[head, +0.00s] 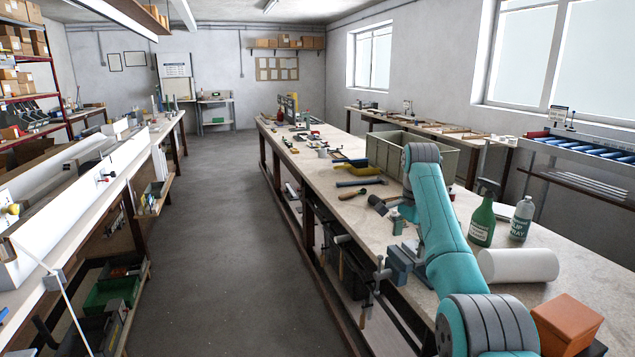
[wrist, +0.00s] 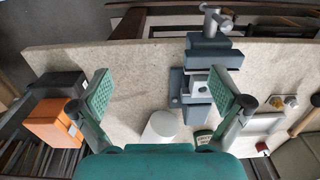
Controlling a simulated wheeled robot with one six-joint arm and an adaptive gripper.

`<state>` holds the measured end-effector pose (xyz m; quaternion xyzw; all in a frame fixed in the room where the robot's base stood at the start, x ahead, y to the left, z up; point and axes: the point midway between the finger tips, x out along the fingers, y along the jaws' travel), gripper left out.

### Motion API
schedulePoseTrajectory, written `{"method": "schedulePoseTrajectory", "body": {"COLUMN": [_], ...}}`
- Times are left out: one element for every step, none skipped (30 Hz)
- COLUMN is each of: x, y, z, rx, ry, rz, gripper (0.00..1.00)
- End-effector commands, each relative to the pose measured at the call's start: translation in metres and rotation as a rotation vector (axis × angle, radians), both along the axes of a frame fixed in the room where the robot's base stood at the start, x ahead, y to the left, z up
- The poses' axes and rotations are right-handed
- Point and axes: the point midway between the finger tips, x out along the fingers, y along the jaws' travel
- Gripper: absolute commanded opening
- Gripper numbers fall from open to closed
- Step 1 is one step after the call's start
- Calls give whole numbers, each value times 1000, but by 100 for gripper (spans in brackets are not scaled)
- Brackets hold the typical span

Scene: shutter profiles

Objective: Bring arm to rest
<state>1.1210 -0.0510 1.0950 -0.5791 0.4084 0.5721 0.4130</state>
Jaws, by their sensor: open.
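My teal arm (head: 440,215) rises from the lower middle of the head view and bends at a grey-capped joint above the workbench (head: 340,210). The arm hides most of my gripper there. In the wrist view my gripper (wrist: 162,90) has its two green-padded fingers spread wide, with nothing held between them. The bench top lies below. A blue-grey vise (wrist: 205,80) shows behind and beside the right finger; it also shows in the head view (head: 402,262) at the bench's front edge. I cannot tell how far the fingers are above it.
A grey-green crate (head: 410,152) and hand tools lie farther back. The floor aisle (head: 235,230) is clear.

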Motion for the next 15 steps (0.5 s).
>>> {"method": "schedulePoseTrajectory", "body": {"x": [0, 1, 2, 2, 2, 3, 3, 4, 4, 4, 5, 5, 5, 5, 5], "y": [1, 1, 1, 1, 1, 1, 2, 2, 2, 2, 2, 3, 3, 3, 4], "z": [-8, -11, -17, -21, -26, -32, -38, -43, -52, -58, -64, -75, -82, -90, -102], "rx": [0, 0, -1, -2, -1, -2, -2, -3, -3, -4, -4, -6, -6, -7, -8], "ry": [-3, -6, -11, -14, -18, -23, -28, -33, -38, -45, -51, -57, -64, -71, -80], "rz": [5, 8, 12, 16, 20, 25, 30, 34, 40, 45, 51, 60, 66, 72, 81], "gripper": [100, 100, 100, 100, 100, 100, 100, 100, 100, 100, 100, 100, 100, 100, 100]}}
